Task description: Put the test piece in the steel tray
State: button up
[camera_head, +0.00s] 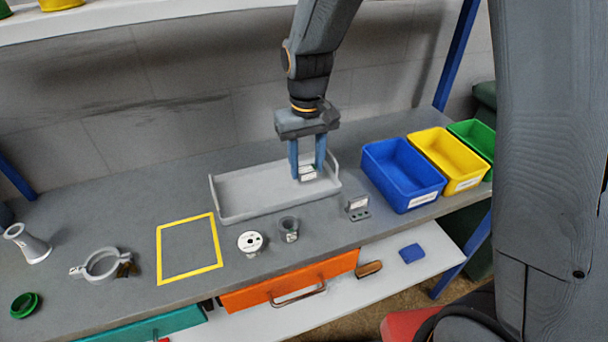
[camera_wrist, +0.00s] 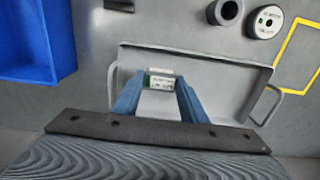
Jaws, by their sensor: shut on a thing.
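The steel tray (camera_head: 250,193) is a shallow grey tray with end handles, in the middle of the bench; it fills the middle of the wrist view (camera_wrist: 220,73). My gripper (camera_head: 307,172) points down over the tray's right part. Its blue fingers (camera_wrist: 158,95) are shut on the test piece (camera_head: 308,173), a small block with a white printed label and a green edge. In the wrist view, the test piece (camera_wrist: 160,79) sits between the fingertips, within the tray's outline. I cannot tell whether it touches the tray floor.
Blue (camera_head: 402,175), yellow (camera_head: 447,160) and green (camera_head: 474,137) bins stand to the right. A small bracket (camera_head: 357,208), a grey cup (camera_head: 289,230) and a white spool (camera_head: 250,242) stand in front of the tray. A yellow taped square (camera_head: 160,250) and a clamp ring (camera_head: 101,263) lie left.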

aim_at(307, 170)
jog(key=shift+f+p, duration=0.35)
jog(key=shift+f, duration=1.65)
jog(key=shift+f, duration=0.1)
jog(key=o, duration=1.2)
notch_tip(307, 170, up, 11)
jog(key=shift+r+b, duration=0.1)
jog(key=shift+b, duration=1)
jog(key=shift+r, duration=0.45)
jog(key=s+d+f+m, duration=0.1)
jog(key=s+d+f, duration=0.1)
jog(key=s+d, duration=0.2)
jog(key=s+d+f+m, duration=0.1)
jog(key=s+d+f, duration=0.2)
jog(key=s+d, duration=0.1)
jog(key=s+d+f+m, duration=0.1)
jog(key=s+d+f, duration=0.1)
jog(key=s+d, duration=0.2)
jog(key=shift+s+d+f+t, duration=0.15)
jog(key=shift+s+d+t, duration=0.05)
jog(key=shift+d, duration=0.25)
jog(key=shift+s+d+f+t, duration=0.1)
jog(key=shift+s+d+t, duration=0.1)
jog(key=shift+d, duration=0.2)
